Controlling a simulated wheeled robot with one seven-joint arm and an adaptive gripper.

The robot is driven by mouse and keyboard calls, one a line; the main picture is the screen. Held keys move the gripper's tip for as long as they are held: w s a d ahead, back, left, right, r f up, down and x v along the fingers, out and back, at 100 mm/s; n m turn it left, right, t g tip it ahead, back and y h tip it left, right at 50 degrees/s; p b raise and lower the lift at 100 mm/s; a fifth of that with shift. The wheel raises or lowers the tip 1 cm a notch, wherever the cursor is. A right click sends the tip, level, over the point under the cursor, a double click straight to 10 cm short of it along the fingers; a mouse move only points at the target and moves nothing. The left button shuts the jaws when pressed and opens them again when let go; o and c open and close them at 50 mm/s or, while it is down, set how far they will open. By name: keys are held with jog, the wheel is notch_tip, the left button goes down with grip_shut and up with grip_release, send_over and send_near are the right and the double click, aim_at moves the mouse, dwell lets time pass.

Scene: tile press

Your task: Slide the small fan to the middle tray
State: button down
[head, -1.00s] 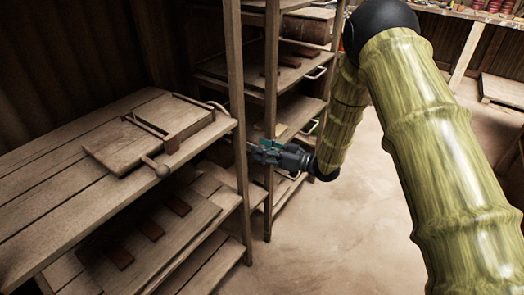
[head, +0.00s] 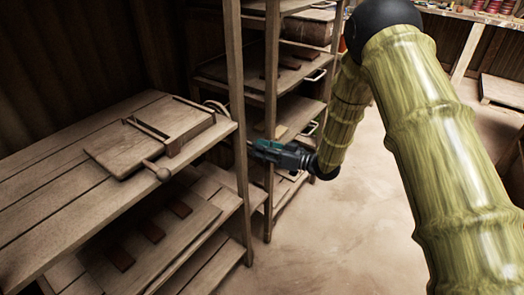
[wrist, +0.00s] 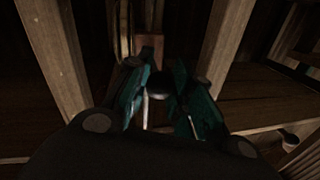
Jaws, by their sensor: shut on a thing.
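My gripper (head: 256,148) is beside the upright posts of the shelf rack, in the gap between the near shelves and the tall rack. In the wrist view its teal fingers (wrist: 160,95) are closed about a small dark, round-ended thing (wrist: 160,84). I cannot tell whether this is the small fan or a part of it; the fingers hide most of it. The rack holds wooden trays with pale handles, an upper one (head: 292,76) and a lower one (head: 292,117). I cannot tell which is the middle tray.
A wooden press with a ball-ended handle (head: 162,174) stands on the near tabletop (head: 50,150). Brown tiles (head: 152,231) lie on the shelf below it. A post (head: 239,120) stands close to my gripper. The floor (head: 330,220) to the right is clear.

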notch_tip(320, 180, up, 25)
jog(key=p, duration=1.2)
jog(key=shift+f, duration=0.2)
jog(key=c, duration=1.2)
grip_release()
jog(key=v, duration=1.2)
